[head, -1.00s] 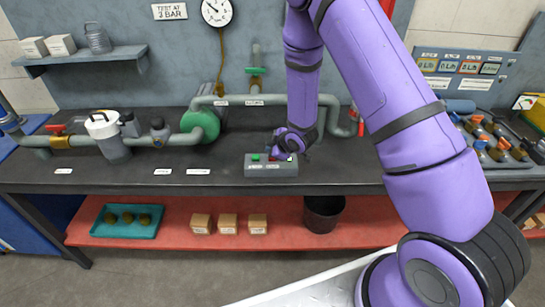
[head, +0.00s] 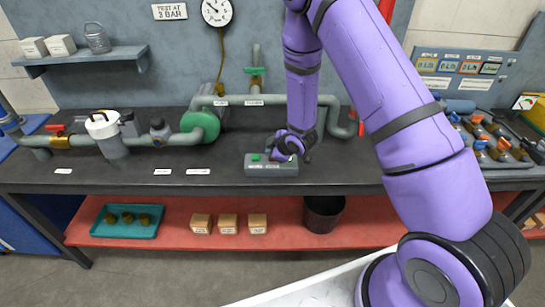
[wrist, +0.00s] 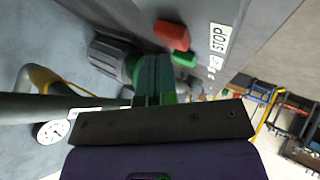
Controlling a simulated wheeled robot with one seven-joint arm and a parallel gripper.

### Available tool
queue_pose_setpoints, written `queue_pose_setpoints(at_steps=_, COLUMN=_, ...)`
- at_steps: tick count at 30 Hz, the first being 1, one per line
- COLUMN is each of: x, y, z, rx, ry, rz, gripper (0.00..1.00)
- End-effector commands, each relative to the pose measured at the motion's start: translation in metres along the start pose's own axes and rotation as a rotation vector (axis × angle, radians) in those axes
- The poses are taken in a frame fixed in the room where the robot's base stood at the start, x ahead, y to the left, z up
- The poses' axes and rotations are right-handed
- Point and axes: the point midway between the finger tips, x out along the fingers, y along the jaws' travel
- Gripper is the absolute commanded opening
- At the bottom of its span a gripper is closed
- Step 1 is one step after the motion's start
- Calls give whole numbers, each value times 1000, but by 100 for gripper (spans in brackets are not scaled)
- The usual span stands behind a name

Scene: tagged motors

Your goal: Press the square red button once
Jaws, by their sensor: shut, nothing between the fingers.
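A grey button box (head: 270,170) sits on the dark bench top in the head view. It has a green button (head: 255,157) at its left; my gripper mostly hides the red one. In the wrist view the red button (wrist: 172,35) looks squarish and raised, beside a white STOP label (wrist: 219,38). The green button (wrist: 184,58) shows below it. My gripper (wrist: 154,62) is shut and empty, its fingertips close to the red button. I cannot tell whether they touch it. In the head view my gripper (head: 276,154) is over the right part of the box.
Grey pipes with a green round flange (head: 203,125) run behind the box. A white-topped canister (head: 104,130) stands at left. A board of valves (head: 490,135) is at right. The bench in front of and left of the box is mostly clear.

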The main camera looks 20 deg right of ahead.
Motion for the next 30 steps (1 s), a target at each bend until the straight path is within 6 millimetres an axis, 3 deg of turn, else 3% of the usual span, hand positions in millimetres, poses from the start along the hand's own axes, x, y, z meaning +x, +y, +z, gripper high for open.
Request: queue_pose_setpoints(at_steps=30, x=6, y=-5, z=5, rx=0, ry=0, rz=-1, gripper=0)
